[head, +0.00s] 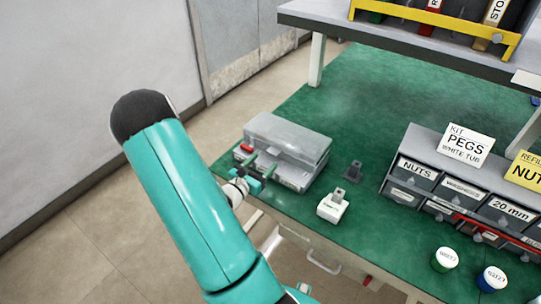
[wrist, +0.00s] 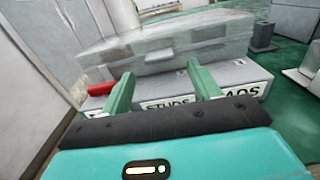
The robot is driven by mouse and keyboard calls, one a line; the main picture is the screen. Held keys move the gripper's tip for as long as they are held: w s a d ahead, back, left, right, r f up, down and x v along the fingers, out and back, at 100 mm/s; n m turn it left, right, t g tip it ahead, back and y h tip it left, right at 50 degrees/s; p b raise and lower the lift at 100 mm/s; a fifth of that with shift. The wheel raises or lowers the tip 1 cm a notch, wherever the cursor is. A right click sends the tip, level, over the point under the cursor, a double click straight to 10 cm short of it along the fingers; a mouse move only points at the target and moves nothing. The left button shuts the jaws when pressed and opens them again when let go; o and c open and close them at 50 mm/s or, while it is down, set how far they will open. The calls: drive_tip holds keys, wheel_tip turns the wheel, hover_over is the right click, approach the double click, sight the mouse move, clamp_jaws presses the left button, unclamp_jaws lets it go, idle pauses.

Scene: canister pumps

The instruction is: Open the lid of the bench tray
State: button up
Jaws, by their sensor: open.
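The bench tray (head: 293,174) is a light grey box at the left front edge of the green bench. Its translucent grey lid (head: 288,138) looks closed in the head view. In the wrist view the lid (wrist: 165,48) fills the upper middle, with a small tab at its front edge. The tray front (wrist: 235,78) carries labels, one reading STUDS and one partly hidden. My gripper (wrist: 157,82) is open, its two green fingers apart in front of the tray. It also shows in the head view (head: 250,168), at the tray's front left. I cannot tell whether the fingers touch the tray.
A red part (wrist: 101,89) sits at the tray's left front. A small white block (head: 332,207) and a dark grey block (head: 352,170) stand right of the tray. A labelled drawer bin (head: 405,181) and two round tubs are further right. A raised shelf (head: 420,57) spans the back.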

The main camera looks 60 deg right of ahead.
sight(270, 163)
drive_tip(key=d, duration=0.5)
drive_tip(key=shift+s+d, duration=0.1)
drive_tip(key=shift+s, duration=0.3)
drive_tip(key=shift+c, duration=0.2)
clamp_jaws()
